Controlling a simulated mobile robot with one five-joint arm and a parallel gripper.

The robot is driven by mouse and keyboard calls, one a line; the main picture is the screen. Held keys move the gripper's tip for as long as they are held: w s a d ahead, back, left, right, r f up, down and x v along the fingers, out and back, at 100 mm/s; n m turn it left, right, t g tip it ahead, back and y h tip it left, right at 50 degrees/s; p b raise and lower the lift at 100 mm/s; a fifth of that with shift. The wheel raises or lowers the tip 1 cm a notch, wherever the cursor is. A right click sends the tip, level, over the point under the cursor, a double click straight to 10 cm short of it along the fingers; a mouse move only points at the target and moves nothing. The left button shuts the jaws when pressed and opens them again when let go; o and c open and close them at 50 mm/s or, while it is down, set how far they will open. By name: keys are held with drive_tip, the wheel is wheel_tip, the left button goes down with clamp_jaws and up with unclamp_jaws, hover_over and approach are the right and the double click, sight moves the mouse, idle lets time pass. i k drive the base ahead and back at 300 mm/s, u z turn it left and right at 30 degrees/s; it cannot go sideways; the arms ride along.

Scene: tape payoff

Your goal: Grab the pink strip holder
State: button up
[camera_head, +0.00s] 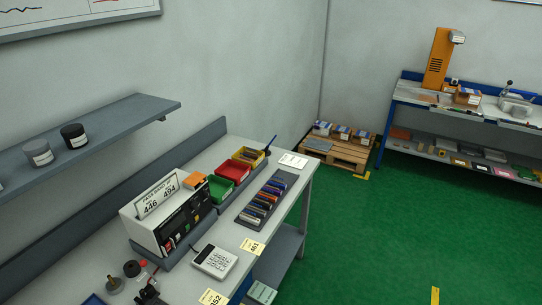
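I cannot make out a pink strip holder for certain in the head view. A dark rack (243,214) on the near bench holds a row of several small coloured items, too small to identify; none is clearly pink. A low shelf under the far blue bench holds several small flat things, one of them reddish-pink (502,172), too small to name. My gripper is not in view.
A wooden pallet (345,153) stands in the corner. Green floor (390,235) is open.

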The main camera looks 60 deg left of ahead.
sight(242, 158)
drive_tip(key=u, duration=0.05)
drive_tip(key=i, duration=2.65)
drive_tip(key=u, duration=4.3)
drive_tip(key=i, duration=1)
